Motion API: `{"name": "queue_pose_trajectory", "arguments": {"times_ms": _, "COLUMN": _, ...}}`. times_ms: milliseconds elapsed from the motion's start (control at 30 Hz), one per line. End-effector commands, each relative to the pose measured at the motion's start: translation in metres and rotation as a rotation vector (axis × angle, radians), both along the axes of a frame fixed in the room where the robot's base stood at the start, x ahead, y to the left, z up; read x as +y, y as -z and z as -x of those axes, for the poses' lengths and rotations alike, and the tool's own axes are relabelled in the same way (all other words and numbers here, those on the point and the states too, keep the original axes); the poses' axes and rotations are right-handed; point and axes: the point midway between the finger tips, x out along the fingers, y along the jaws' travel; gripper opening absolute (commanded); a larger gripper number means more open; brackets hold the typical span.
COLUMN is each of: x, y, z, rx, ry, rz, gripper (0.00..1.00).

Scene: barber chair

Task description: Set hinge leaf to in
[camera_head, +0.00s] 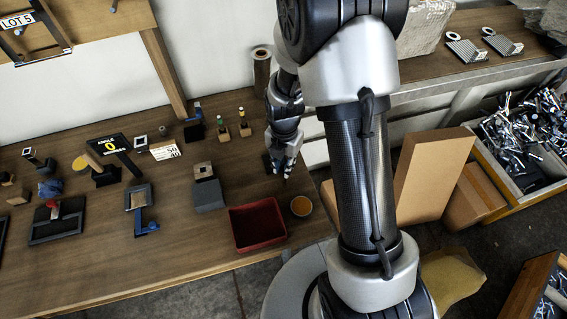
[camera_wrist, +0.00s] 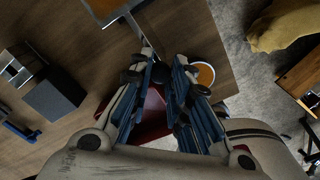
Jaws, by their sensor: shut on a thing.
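My gripper (camera_head: 284,170) reaches down to the bench near its right end. In the wrist view its fingers (camera_wrist: 163,72) are shut on a small dark knob-like part (camera_wrist: 158,71). A thin metal bar (camera_wrist: 142,36) runs from there toward a flat, grey-edged brown plate (camera_wrist: 110,12) at the top of the picture. This looks like the hinge piece with its leaf, but I cannot tell for sure. In the head view my gripper mostly hides it; only a dark edge (camera_head: 268,162) shows beside the fingers. The leaf's angle is not clear.
A red tray (camera_head: 240,241) and a round orange-filled dish (camera_head: 301,206) stand just in front of my gripper. A grey block (camera_head: 208,197) stands to the left. Several small fixtures fill the bench's left. A tall roll (camera_head: 262,72) stands behind. Cardboard boxes (camera_head: 432,170) stand right of the bench.

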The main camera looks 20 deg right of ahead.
Motion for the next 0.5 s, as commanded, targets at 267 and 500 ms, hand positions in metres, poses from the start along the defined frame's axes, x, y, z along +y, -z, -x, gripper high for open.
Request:
{"name": "queue_pose_trajectory", "arguments": {"times_ms": 267, "x": -0.0008, "y": -0.0006, "z": -0.0009, "rx": -0.003, "ry": -0.003, "rz": 0.001, "gripper": 0.2}}
{"name": "queue_pose_trajectory", "arguments": {"times_ms": 500, "x": -0.0006, "y": -0.0004, "z": -0.0005, "rx": -0.001, "ry": -0.001, "rz": 0.001, "gripper": 0.36}}
